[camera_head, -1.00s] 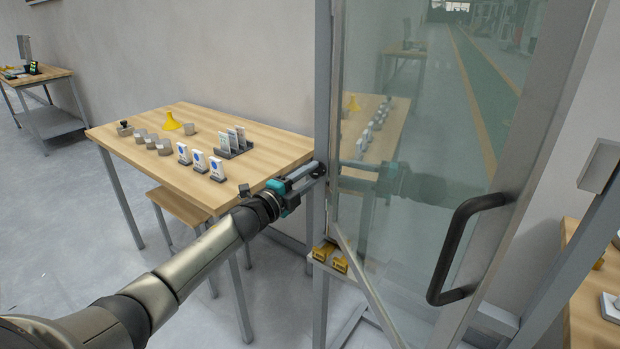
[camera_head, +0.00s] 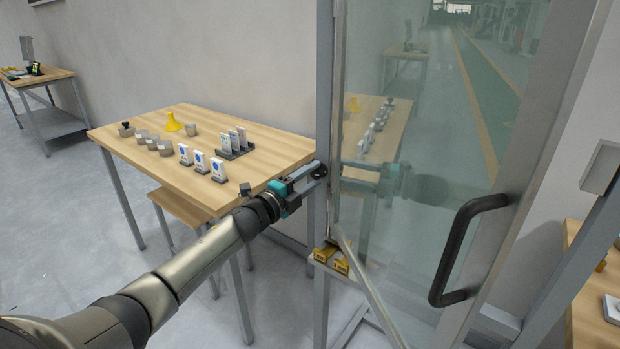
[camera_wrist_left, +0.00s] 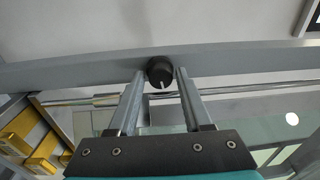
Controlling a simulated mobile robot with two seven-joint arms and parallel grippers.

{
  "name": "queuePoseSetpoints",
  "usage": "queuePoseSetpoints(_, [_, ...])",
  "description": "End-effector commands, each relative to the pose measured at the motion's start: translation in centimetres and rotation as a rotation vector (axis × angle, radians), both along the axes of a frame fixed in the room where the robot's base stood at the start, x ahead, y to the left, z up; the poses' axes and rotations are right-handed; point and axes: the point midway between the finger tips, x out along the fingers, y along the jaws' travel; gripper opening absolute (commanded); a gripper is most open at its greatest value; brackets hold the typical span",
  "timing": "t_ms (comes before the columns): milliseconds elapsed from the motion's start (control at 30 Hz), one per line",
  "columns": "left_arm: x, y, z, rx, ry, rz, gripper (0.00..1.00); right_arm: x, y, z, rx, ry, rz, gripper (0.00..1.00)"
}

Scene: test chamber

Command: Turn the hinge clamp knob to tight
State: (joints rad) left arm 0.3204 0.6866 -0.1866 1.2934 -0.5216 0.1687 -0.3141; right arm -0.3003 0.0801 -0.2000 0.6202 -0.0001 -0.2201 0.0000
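The hinge clamp knob (camera_head: 320,171) is small, round and black. It sits on the grey post at the glass door's hinge side. In the left wrist view the knob (camera_wrist_left: 160,72) shows a white line on its face, pointing down. My left gripper (camera_head: 307,175) reaches it from the left. My right gripper is not in view.
The glass door (camera_head: 420,150) with its black handle (camera_head: 462,240) fills the right. A wooden table (camera_head: 270,150) with cards, grey blocks and a yellow funnel (camera_head: 172,123) stands left of the post. Yellow blocks (camera_head: 330,257) lie on a ledge below the gripper.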

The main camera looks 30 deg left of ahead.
Motion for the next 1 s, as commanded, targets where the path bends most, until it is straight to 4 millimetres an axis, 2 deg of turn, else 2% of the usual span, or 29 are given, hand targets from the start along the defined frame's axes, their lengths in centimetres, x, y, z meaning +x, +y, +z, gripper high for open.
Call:
queuePoseSetpoints(267, [-1.3, 0.2, -0.2, 0.0, 0.002, 0.001, 0.5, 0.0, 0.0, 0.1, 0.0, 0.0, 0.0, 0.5])
queuePoseSetpoints(1000, [-10.5, 1.3, -0.6, -0.001, 0.003, 0.0, 0.5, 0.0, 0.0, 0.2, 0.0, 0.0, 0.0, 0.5])
